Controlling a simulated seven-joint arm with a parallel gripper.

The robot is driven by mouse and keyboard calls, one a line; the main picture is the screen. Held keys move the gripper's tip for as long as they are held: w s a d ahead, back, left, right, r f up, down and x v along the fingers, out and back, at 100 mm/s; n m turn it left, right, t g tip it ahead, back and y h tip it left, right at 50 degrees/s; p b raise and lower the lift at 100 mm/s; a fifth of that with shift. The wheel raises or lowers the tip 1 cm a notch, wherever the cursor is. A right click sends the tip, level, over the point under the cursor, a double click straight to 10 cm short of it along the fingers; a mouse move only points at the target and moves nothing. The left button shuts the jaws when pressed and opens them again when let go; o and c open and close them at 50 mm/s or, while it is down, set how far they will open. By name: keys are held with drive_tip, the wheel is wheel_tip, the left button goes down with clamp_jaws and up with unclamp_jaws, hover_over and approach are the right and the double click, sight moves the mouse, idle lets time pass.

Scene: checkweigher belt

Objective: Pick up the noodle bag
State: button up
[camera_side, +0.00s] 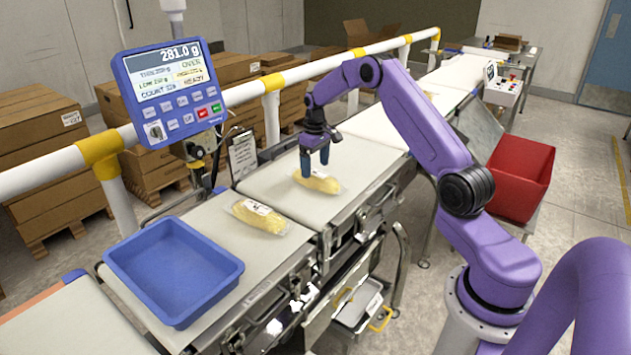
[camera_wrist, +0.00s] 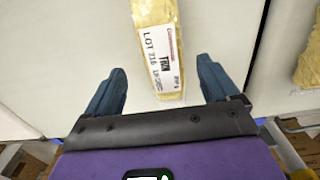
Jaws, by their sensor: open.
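A noodle bag (camera_side: 317,181), yellow in clear wrap with a white label, lies on the belt under my gripper (camera_side: 315,163). My gripper is open. In the wrist view the labelled noodle bag (camera_wrist: 160,45) lies between the lines of my two blue fingers (camera_wrist: 163,85), with a gap on each side and most of it beyond the fingertips. A second noodle bag (camera_side: 259,216) lies nearer the blue tray on the weighing section. Part of another bag (camera_wrist: 308,62) shows at the right edge of the wrist view.
An empty blue tray (camera_side: 222,262) sits at the near end of the line. The scale display (camera_side: 172,92) reads 281.0 g. A white and yellow rail (camera_side: 240,97) runs behind the belt. A red bin (camera_side: 520,178) stands at the right. The belt around the bags is clear.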

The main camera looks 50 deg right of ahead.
sight(315, 172)
drive_tip(key=shift+s+a+f, duration=0.1)
drive_tip(key=shift+f, duration=1.2)
drive_tip(key=shift+s+a+f, duration=0.1)
drive_tip(key=shift+f, duration=1.15)
drive_tip(key=c, duration=1.4)
drive_tip(key=shift+r, duration=0.8)
drive_tip(key=s+r, duration=0.1)
drive_tip(key=r, duration=0.1)
drive_tip(key=s+a+r, duration=0.1)
drive_tip(key=s+r, duration=0.1)
drive_tip(key=r, duration=0.1)
drive_tip(key=s+a+r, duration=0.1)
drive_tip(key=r, duration=0.1)
drive_tip(key=shift+s+r, duration=0.3)
drive_tip(key=shift+r, duration=0.05)
drive_tip(key=s+a+r, duration=0.1)
drive_tip(key=s, duration=0.1)
drive_tip(key=s+a+r, duration=0.1)
drive_tip(key=s, duration=0.2)
drive_tip(key=s+a+r, duration=0.1)
drive_tip(key=s, duration=0.2)
drive_tip(key=shift+s+a+r, duration=0.15)
drive_tip(key=shift+a+r, duration=0.1)
drive_tip(key=shift+r, duration=0.15)
